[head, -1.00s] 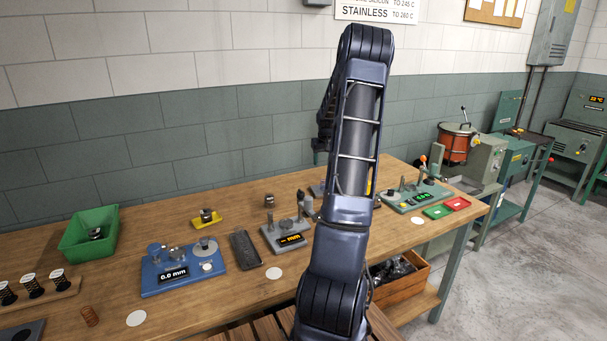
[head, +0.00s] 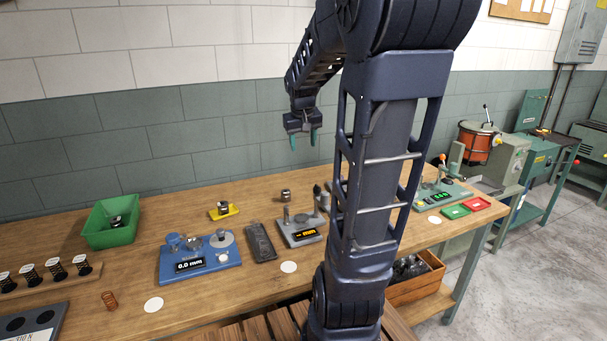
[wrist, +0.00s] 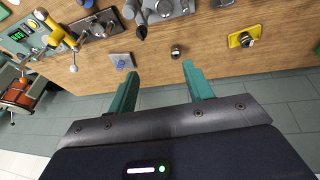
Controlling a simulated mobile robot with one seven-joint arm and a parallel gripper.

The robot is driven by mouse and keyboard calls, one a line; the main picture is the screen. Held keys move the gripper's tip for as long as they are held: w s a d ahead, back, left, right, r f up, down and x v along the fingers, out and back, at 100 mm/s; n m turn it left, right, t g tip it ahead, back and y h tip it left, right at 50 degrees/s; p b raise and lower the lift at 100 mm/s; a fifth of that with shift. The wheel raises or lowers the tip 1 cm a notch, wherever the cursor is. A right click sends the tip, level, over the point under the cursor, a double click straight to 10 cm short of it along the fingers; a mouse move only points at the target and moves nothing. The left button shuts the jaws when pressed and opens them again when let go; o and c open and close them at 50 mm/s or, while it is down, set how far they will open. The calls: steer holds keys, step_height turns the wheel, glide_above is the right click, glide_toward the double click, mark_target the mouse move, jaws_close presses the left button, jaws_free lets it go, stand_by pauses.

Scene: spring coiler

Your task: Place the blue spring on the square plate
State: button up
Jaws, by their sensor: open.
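My gripper (head: 303,140) is open and empty, raised above the back of the bench near the wall. Its two green fingers (wrist: 160,70) also show in the wrist view. A small dark spring-like piece (head: 286,194) stands on the bench below it; the wrist view shows it (wrist: 176,51) just beyond the fingers. A blue-grey square plate (wrist: 121,61) lies left of it in the wrist view, with a small pale mark or part on it. I cannot make out a clearly blue spring.
A yellow plate (head: 230,212) carries a small metal piece. A green bin (head: 107,232) holds a dark part. A blue gauge (head: 200,262), a grey gauge (head: 300,236) and a green device (head: 441,197) stand on the bench.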

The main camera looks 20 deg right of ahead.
steer(key=s+a, duration=0.4)
steer(key=s, duration=0.5)
steer(key=s+a+f+t+y, duration=0.1)
steer(key=s+a, duration=0.3)
steer(key=s, duration=0.6)
steer(key=shift+n+y, duration=0.3)
